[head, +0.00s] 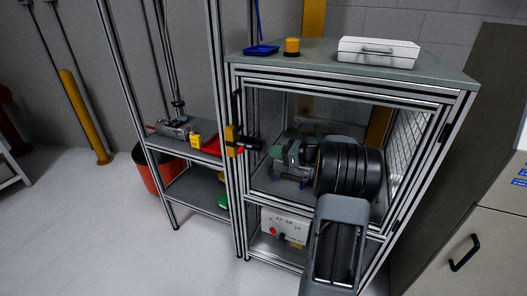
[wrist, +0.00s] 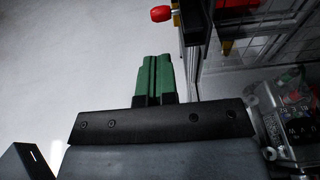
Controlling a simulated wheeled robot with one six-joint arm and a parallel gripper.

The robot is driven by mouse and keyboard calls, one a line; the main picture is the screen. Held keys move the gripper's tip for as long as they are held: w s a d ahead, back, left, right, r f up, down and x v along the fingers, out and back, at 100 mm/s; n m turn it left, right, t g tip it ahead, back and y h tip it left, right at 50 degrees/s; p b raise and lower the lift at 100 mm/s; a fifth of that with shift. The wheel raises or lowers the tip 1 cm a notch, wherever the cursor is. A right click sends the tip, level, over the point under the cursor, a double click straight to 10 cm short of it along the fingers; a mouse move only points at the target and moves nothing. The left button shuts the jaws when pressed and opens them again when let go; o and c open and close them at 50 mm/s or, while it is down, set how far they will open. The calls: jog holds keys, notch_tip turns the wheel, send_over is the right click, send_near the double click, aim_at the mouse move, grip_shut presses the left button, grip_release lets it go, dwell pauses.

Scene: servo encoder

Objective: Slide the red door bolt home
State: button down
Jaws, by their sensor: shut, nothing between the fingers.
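A small red knob (wrist: 160,14) shows at the top of the wrist view, beside a metal frame post; it looks like the end of the bolt. In the head view a small red part (head: 241,150) sits by the black and yellow latch hardware (head: 231,140) on the cabinet's left front post. My gripper (head: 278,153) is in front of the cabinet opening, a little right of that hardware. Its green fingers (wrist: 153,75) are together in the wrist view, empty, and apart from the red knob. How far the bolt is slid cannot be told.
The aluminium-framed cabinet (head: 345,92) holds a grey control box (head: 283,226) low down. Open floor lies at front left.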

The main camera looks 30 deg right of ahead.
jog(key=shift+v, duration=1.65)
jog(key=s+a+f+n+g+h, duration=0.2)
jog(key=s+a+f+n+g, duration=0.1)
jog(key=s+f+n+g, duration=0.3)
jog(key=s+a+n+g+h+p, duration=0.25)
jog(key=s+a+n, duration=0.25)
jog(key=a+n, duration=0.25)
jog(key=s+a+r+n+h+p, duration=0.5)
jog(key=s+a+r+n+p, duration=0.2)
jog(key=s+a+r+n, duration=0.3)
jog(key=a+r+n, duration=0.2)
jog(key=n, duration=0.2)
jog(key=shift+s+a+n, duration=0.3)
jog(key=shift+n, duration=0.05)
jog(key=shift+h, duration=0.25)
